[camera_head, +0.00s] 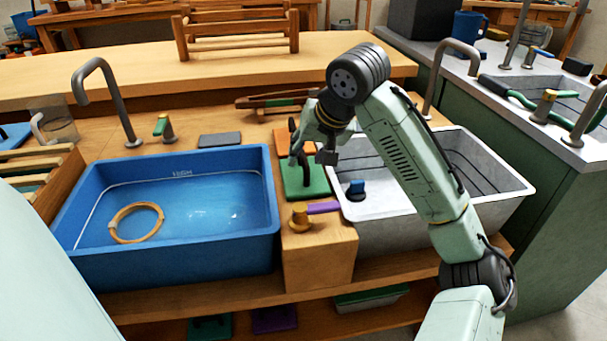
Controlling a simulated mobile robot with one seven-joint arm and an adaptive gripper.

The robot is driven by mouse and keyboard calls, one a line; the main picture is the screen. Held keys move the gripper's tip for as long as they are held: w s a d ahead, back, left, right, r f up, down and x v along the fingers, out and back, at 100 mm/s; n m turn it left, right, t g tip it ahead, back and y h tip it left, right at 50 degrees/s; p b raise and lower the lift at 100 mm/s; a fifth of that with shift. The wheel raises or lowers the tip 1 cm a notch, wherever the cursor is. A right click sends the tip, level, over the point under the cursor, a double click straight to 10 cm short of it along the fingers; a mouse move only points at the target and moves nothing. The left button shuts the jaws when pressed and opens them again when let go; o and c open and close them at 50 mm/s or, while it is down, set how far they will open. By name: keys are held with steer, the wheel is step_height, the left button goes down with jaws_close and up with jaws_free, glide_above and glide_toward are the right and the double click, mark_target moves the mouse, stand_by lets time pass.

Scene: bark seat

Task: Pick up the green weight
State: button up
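A green weight (313,187), a flat block with a dark upright handle, sits on the wooden strip between the two basins. My gripper (312,157) is above and slightly behind it in the picture, pointing down. Its fingers look spread apart, with nothing clearly between them. The gripper covers part of the view around the handle, and I cannot tell whether it touches it. Another dark green block (210,328) with a handle lies on the low shelf, partly hidden.
A blue basin (75,245) with water and a wooden ring (137,222) is at left. A grey basin (480,205) holding a small blue object (356,189) is at right. An orange block (281,143) lies behind the green weight. A brass tap with purple handle (322,207) is in front.

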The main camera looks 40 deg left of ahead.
mark_target(305, 157)
steer(key=x, duration=0.3)
steer(key=shift+a, duration=0.15)
jaws_close()
stand_by(0.3)
stand_by(0.5)
